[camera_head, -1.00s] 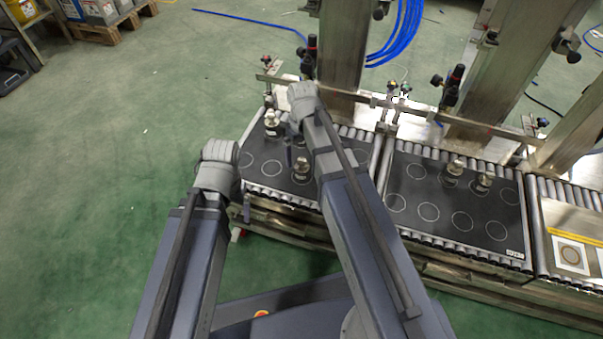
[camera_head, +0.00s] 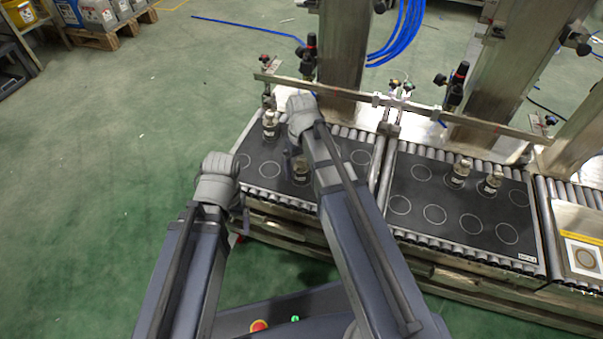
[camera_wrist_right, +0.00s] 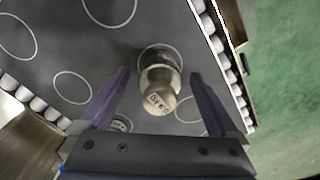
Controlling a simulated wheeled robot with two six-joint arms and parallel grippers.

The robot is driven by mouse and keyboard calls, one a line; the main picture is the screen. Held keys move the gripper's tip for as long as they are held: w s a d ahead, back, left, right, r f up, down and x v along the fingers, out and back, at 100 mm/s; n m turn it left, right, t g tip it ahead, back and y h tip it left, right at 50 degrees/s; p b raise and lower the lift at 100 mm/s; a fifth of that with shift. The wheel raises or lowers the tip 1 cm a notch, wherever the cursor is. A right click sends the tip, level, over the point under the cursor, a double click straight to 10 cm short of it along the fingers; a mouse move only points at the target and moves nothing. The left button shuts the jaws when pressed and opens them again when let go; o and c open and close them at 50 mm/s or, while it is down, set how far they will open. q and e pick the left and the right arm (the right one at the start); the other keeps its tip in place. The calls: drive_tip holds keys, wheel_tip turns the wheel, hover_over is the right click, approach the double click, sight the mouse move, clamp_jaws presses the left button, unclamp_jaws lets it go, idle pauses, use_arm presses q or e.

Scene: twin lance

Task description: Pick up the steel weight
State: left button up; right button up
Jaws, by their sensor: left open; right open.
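A steel weight (camera_wrist_right: 160,82) with a rounded, labelled top stands on the dark mat (camera_wrist_right: 60,45) in the right wrist view. My right gripper (camera_wrist_right: 158,76) is open, with one finger on each side of the weight and gaps between them. In the head view, a weight (camera_head: 301,173) shows partly behind my right gripper (camera_head: 291,160). Another weight (camera_head: 270,126) stands farther back on the same mat. Two more weights, one left (camera_head: 460,173) and one right (camera_head: 491,183), stand on the right mat. My left gripper (camera_head: 244,213) is beside the left mat's near-left corner, its fingers mostly hidden.
Roller conveyors carry the left mat (camera_head: 262,172) and right mat (camera_head: 415,183), both marked with white circles. A metal rail (camera_head: 350,95) and steel posts (camera_head: 343,45) stand behind. Green floor (camera_head: 110,170) is open at left.

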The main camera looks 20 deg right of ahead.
clamp_jaws()
idle(0.6)
